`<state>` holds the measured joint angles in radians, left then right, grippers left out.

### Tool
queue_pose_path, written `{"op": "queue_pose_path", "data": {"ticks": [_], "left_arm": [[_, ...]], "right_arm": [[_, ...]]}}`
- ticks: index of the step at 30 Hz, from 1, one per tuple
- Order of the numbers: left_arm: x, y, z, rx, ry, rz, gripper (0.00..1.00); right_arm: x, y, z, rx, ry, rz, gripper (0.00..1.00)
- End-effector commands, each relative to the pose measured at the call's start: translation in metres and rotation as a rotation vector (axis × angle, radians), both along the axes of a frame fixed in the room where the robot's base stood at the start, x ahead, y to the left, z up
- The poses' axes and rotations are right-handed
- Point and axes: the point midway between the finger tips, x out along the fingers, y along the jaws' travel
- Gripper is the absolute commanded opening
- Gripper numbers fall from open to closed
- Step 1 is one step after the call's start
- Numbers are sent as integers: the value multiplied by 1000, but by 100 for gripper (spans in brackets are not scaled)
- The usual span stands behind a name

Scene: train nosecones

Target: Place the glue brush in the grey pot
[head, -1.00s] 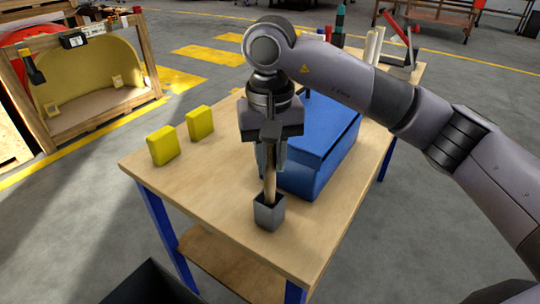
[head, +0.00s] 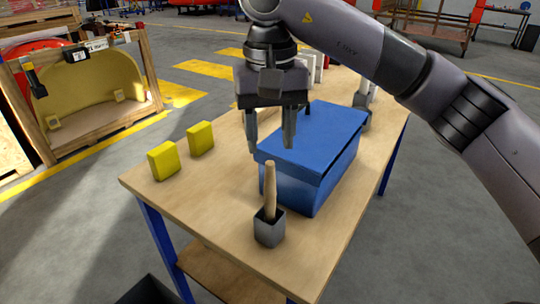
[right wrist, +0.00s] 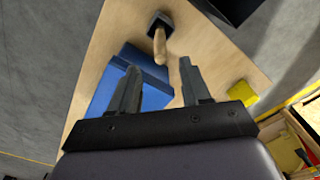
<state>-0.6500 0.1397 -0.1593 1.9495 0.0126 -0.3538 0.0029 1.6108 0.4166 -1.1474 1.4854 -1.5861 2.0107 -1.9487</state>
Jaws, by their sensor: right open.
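The glue brush (head: 270,187) stands nearly upright in the grey pot (head: 269,228), with its wooden handle sticking up and its lower end hidden inside. The pot sits near the front corner of the wooden table. My right gripper (head: 270,145) is open and empty, above and behind the brush, apart from it. In the right wrist view the brush handle (right wrist: 160,46) rises from the pot (right wrist: 159,24), beyond the open fingers of my right gripper (right wrist: 160,80). My left gripper is not in view.
A blue box (head: 315,150) with a lid stands right behind the pot on the table (head: 215,205). Two yellow blocks, one nearer (head: 163,159) and one farther (head: 200,138), stand at the table's left side. The tabletop left of the pot is clear.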

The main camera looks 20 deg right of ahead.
Motion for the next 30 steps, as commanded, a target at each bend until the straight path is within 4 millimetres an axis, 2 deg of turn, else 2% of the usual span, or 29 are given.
{"op": "queue_pose_path", "data": {"ticks": [3, 9, 30], "left_arm": [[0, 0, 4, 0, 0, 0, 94], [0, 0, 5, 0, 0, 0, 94], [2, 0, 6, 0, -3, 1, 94]], "right_arm": [[0, 0, 20, 0, -2, 0, 47], [0, 0, 35, 0, -1, 0, 47], [-1, 0, 37, 0, 0, 1, 47]]}}
